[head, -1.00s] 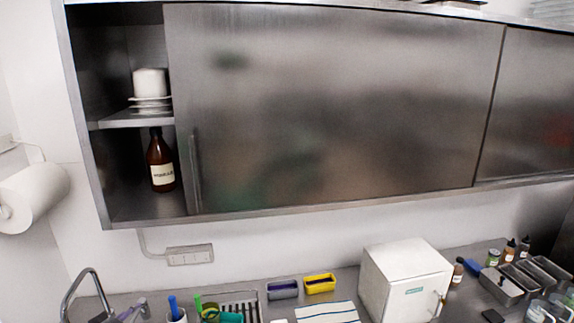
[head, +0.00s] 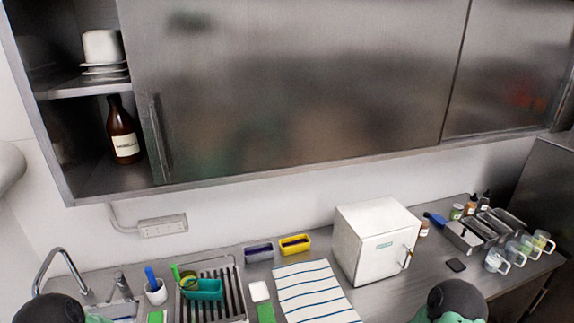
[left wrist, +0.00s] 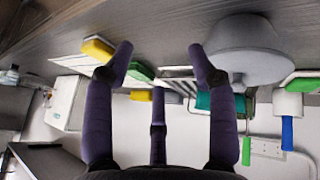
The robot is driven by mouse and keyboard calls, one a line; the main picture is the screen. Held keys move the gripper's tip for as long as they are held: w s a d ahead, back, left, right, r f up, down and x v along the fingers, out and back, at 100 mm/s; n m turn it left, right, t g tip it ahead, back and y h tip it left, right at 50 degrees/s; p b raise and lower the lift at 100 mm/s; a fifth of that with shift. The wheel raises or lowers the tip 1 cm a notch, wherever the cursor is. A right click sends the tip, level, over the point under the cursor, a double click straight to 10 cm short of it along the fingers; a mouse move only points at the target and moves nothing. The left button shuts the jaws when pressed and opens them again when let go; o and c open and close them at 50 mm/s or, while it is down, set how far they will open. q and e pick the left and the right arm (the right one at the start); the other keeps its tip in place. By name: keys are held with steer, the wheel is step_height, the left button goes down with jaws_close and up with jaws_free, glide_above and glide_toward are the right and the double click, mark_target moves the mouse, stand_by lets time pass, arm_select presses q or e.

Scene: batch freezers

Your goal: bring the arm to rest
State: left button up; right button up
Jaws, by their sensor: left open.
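My left gripper (left wrist: 158,62) shows in the left wrist view with its dark purple fingers spread apart and nothing between them. It is over the counter, which appears upside down in that view. In the head view, a dark rounded part of my left arm (head: 48,308) shows at the bottom left edge. A similar part of my right arm (head: 455,300) shows at the bottom right. Both hands are below the head view's frame, and my right gripper is in no view.
A steel cabinet (head: 290,90) hangs above the counter, its left end open with a brown bottle (head: 122,130). A white box (head: 375,242), a striped cloth (head: 312,293) and a drying rack (head: 215,290) are on the counter. A large grey round object (left wrist: 250,50) is near my left fingers.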

arm_select(q)
steer(key=s+d+f+g+h, duration=0.1)
steer(key=s+d+f+g, duration=0.2)
steer(key=s+d, duration=0.45)
steer(key=s+d+f+g, duration=0.3)
steer(key=s+d, duration=0.2)
steer(key=s, duration=0.6)
steer(key=w+d+f+m+b, duration=0.1)
steer(key=w+f+b, duration=0.2)
steer(key=f+b, duration=2)
steer(key=shift+f+t+b, duration=0.15)
steer(key=shift+t+b, duration=0.15)
steer(key=shift+b, duration=0.85)
steer(key=shift+d, duration=0.1)
